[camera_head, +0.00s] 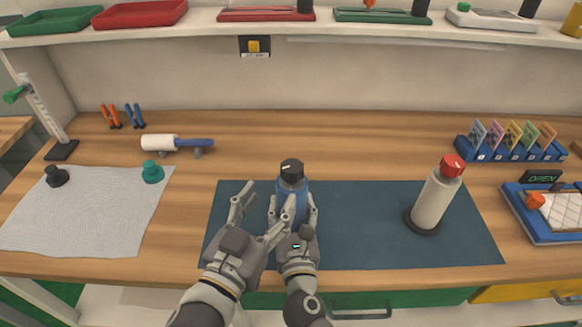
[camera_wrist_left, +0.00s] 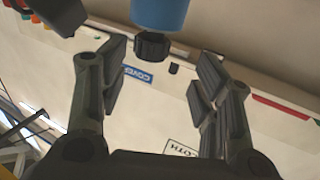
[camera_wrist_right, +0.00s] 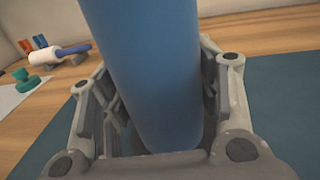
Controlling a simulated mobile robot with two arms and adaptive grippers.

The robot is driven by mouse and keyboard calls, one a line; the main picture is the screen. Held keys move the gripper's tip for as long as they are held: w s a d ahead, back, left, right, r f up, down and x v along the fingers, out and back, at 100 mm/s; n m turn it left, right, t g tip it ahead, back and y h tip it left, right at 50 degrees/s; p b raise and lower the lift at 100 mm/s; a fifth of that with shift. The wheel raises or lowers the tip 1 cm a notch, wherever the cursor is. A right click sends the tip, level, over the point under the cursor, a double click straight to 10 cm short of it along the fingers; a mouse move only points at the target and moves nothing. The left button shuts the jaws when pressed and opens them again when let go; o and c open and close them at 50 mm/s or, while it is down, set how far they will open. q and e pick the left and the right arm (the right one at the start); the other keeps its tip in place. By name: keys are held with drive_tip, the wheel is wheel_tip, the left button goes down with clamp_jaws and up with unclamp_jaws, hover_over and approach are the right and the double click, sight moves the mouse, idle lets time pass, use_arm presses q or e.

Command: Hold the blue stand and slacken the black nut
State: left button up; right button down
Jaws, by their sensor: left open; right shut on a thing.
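The blue stand (camera_head: 293,188) is upright on the dark blue mat, with the black nut (camera_head: 291,167) on its top. My right gripper (camera_head: 293,206) is shut on the stand's body from the front. In the right wrist view the blue stand (camera_wrist_right: 145,70) fills the space between the fingers. My left gripper (camera_head: 263,205) is open and empty, just left of the stand. In the left wrist view, which looks turned over, the black nut (camera_wrist_left: 152,46) and the stand's end (camera_wrist_left: 160,12) lie beyond the spread fingers.
The dark mat (camera_head: 380,235) has bare room right of the stand, up to a white bottle with a red cap (camera_head: 434,200). A grey cloth (camera_head: 90,215) lies at left with black and teal knobs. A roller (camera_head: 175,143) lies behind. A shelf (camera_head: 340,27) runs overhead.

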sight(286, 173)
use_arm(q)
drive_tip(key=shift+w+d+r+m+g+h, duration=0.35)
drive_tip(key=shift+w+d+h, duration=0.3)
drive_tip(key=shift+w, duration=0.7)
drive_tip(key=shift+w+d+r+m+g+h, duration=0.2)
drive_tip(key=shift+w+d+m+h, duration=0.25)
drive_tip(key=shift+w+d, duration=0.65)
drive_tip(key=shift+w+d+r+m+g+h, duration=0.3)
drive_tip(key=shift+w+d+m+h, duration=0.15)
drive_tip(key=shift+w, duration=1.15)
drive_tip(key=shift+a, duration=0.1)
drive_tip(key=c, duration=1.1)
